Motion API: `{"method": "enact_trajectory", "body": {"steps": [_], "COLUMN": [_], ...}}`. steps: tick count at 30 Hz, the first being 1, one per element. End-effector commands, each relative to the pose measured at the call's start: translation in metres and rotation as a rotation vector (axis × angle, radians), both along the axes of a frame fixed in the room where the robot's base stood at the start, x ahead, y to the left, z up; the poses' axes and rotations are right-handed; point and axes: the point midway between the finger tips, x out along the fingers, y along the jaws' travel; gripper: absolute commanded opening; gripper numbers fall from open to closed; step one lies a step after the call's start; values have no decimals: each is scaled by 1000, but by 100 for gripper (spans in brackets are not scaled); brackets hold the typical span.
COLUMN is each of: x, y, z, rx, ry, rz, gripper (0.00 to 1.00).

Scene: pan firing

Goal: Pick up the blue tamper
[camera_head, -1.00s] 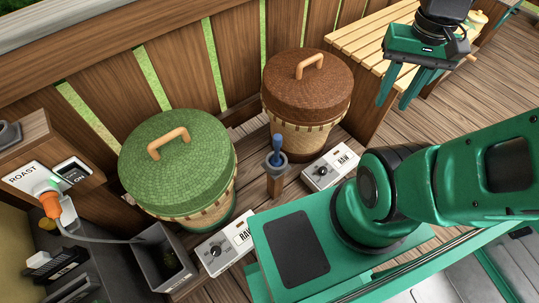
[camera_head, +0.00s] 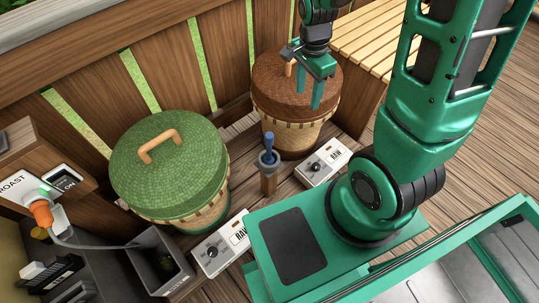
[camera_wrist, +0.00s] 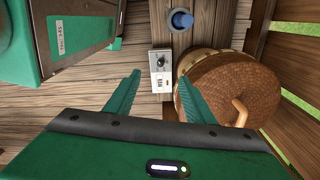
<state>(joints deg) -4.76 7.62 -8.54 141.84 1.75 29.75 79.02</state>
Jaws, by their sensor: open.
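The blue tamper (camera_head: 268,142) stands upright in a small grey cup on top of a wooden post (camera_head: 268,184), between the two lidded baskets. In the wrist view the tamper (camera_wrist: 181,20) shows from above as a blue round top near the upper edge. My gripper (camera_head: 308,103) is open and empty, its fingers pointing down in front of the brown-lidded basket, above and to the right of the tamper. In the wrist view my gripper's green fingers (camera_wrist: 159,98) are spread apart, with the tamper beyond them. The tamper's lower end is hidden in the cup.
The brown-lidded basket (camera_head: 278,75) stands close by my gripper, and the green-lidded basket (camera_head: 172,165) is left of the post. White dial boxes (camera_head: 322,162) flank the post. A slatted fence runs behind; a wooden bench (camera_head: 375,40) is at the back right.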

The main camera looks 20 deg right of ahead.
Motion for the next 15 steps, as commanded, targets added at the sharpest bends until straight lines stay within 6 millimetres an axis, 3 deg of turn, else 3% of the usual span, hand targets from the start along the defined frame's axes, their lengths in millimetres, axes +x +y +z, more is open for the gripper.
{"method": "enact_trajectory", "body": {"steps": [3,9,15], "x": [18,34,38], "y": [29,71,92], "z": [-41,-98,-128], "rx": [7,27,42], "ry": [-1,-9,-13], "rz": [-161,-413,-554], "gripper": [49,49,49]}}
